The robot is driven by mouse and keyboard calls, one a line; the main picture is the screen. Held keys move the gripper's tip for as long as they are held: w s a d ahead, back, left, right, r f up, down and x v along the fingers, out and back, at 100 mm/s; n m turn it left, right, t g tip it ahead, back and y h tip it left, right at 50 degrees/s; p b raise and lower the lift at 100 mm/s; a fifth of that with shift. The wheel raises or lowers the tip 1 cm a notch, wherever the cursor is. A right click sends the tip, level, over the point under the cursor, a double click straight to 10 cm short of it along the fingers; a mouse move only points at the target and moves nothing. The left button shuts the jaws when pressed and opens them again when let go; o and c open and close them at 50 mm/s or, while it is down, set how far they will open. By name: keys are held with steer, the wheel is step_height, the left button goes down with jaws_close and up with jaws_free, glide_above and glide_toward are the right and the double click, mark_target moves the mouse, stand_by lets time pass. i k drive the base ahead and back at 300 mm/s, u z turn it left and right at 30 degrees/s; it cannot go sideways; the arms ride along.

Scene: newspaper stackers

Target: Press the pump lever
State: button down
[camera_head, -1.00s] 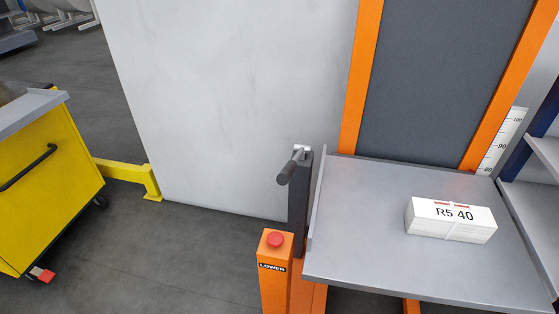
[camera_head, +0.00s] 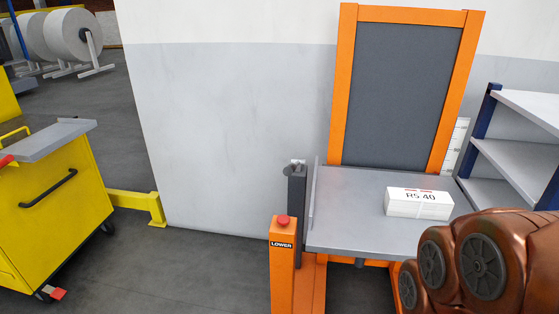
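The pump lever (camera_head: 292,170) is a short dark handle at the top of a dark grey post (camera_head: 297,205), left of the grey lift platform (camera_head: 345,215). It points toward the camera and looks foreshortened. In front of the post stands an orange pedestal (camera_head: 283,268) with a red button (camera_head: 283,220) and the label LOWER. My copper-coloured arm links fill the lower right, well right of the lever. My gripper is out of view.
A white bundle marked R5 40 (camera_head: 418,203) lies on the platform, before an orange-framed dark panel (camera_head: 400,85). Shelves (camera_head: 515,150) stand at right. A yellow cart (camera_head: 60,200) and low yellow barrier (camera_head: 135,202) are at left. Floor between cart and pedestal is clear.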

mark_target(295, 166)
steer(key=u, duration=0.2)
steer(key=i, duration=1.05)
steer(key=u, duration=0.25)
